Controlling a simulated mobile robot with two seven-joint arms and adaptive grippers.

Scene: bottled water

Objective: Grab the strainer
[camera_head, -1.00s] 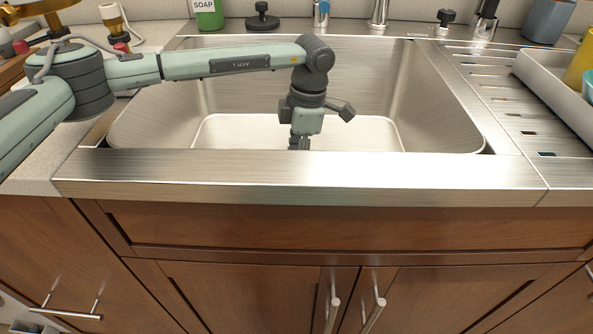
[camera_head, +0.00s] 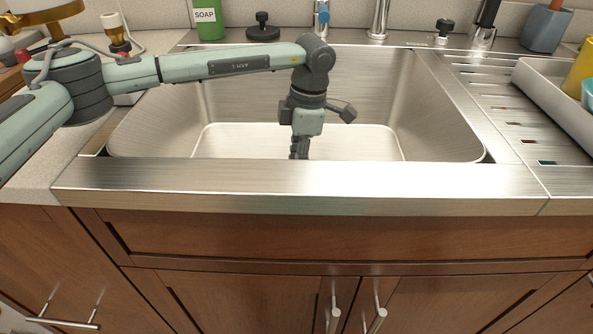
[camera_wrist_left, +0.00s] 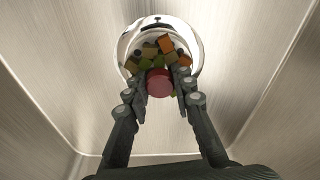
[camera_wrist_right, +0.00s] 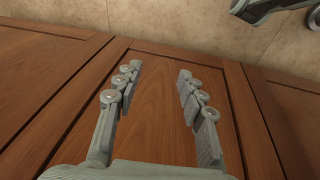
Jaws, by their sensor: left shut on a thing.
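The strainer (camera_wrist_left: 124,46) shows in the left wrist view as a shiny round metal rim at the bottom of the sink, with orange, brown and green bits inside. My left gripper (camera_wrist_left: 161,75) points down into it and is shut on a round red part (camera_wrist_left: 159,88) at its middle. In the head view my left gripper (camera_head: 299,148) reaches down into the sink, and the front rim hides its tips and the strainer. My right gripper (camera_wrist_right: 158,70) is open and empty in front of the wooden cabinet doors; the head view does not show it.
The steel sink (camera_head: 240,90) has high walls around my left gripper. A green soap bottle (camera_head: 207,18) and a faucet (camera_head: 379,18) stand behind it. A white tray (camera_head: 552,95) stands on the drainboard at right.

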